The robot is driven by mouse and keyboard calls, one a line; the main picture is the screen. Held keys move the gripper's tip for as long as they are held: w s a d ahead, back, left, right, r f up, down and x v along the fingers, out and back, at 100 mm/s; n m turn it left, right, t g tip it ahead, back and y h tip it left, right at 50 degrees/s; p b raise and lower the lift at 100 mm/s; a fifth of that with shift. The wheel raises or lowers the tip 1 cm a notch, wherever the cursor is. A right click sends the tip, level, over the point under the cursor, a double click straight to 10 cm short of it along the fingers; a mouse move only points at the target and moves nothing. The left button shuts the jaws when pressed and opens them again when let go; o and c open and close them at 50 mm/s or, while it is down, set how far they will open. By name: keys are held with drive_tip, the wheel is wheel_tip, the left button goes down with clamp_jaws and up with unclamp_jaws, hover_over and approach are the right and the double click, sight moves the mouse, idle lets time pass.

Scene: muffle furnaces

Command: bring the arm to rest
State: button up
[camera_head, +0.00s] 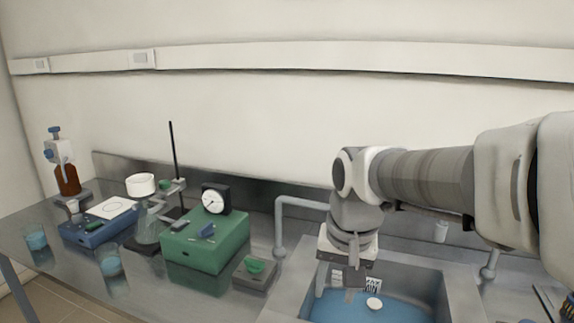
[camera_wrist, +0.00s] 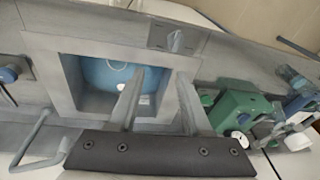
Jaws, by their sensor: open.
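My arm reaches in from the right in the head view and bends down over the sink (camera_head: 440,300). My gripper (camera_head: 345,292) points down above the blue-bottomed basin and looks empty. In the wrist view my gripper (camera_wrist: 161,74) shows two separated grey fingers with nothing between them. The sink also shows in the wrist view (camera_wrist: 72,75), beyond the fingertips. A small white round piece (camera_head: 374,303) lies in the basin, apart from the fingers as far as I can tell.
A grey tap (camera_head: 280,225) rises near the gripper. A blue device (camera_head: 98,222), a brown bottle (camera_head: 67,179), blue-liquid beakers (camera_head: 110,262) and a thin stand rod (camera_head: 174,150) are farther left.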

drive_tip(key=s+d+r+n+t, duration=0.1)
drive_tip(key=s+d, duration=0.2)
drive_tip(key=s, duration=0.3)
drive_tip(key=s+d+r+n+t+p, duration=0.1)
drive_tip(key=s+d+t, duration=0.1)
drive_tip(key=s, duration=0.4)
drive_tip(key=shift+d+n+h, duration=0.3)
drive_tip(key=shift+d, duration=0.2)
